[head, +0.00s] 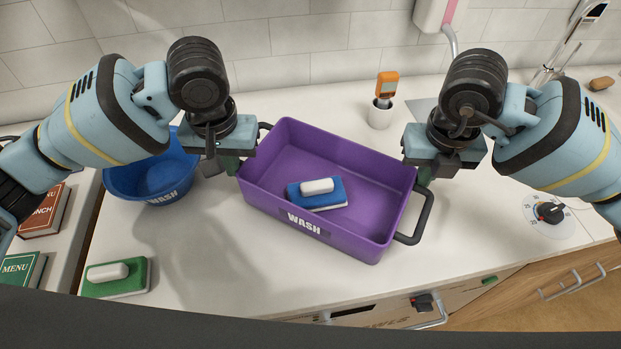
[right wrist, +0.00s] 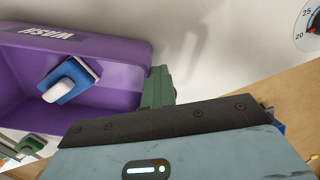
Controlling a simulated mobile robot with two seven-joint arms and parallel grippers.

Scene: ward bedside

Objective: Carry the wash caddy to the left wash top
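The purple wash caddy (head: 335,235), labelled WASH, is over the middle of the white worktop (head: 300,290). It looks level, and I cannot tell whether it touches the worktop. A blue sponge (head: 331,203) with a white bar on it lies inside. My left gripper (head: 230,165) is at the caddy's left end, by its dark handle. My right gripper (head: 425,178) is at the right end, by the back of the right handle (head: 426,218). The right wrist view shows a green finger (right wrist: 158,88) beside the caddy (right wrist: 120,60). The grips themselves are hidden.
A blue WASH bowl (head: 150,180) stands left of the caddy. A green sponge (head: 117,278) with a white bar lies front left. A white cup (head: 380,117) holding an orange device stands behind. A dial (head: 549,212) is at right. The worktop between caddy and green sponge is clear.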

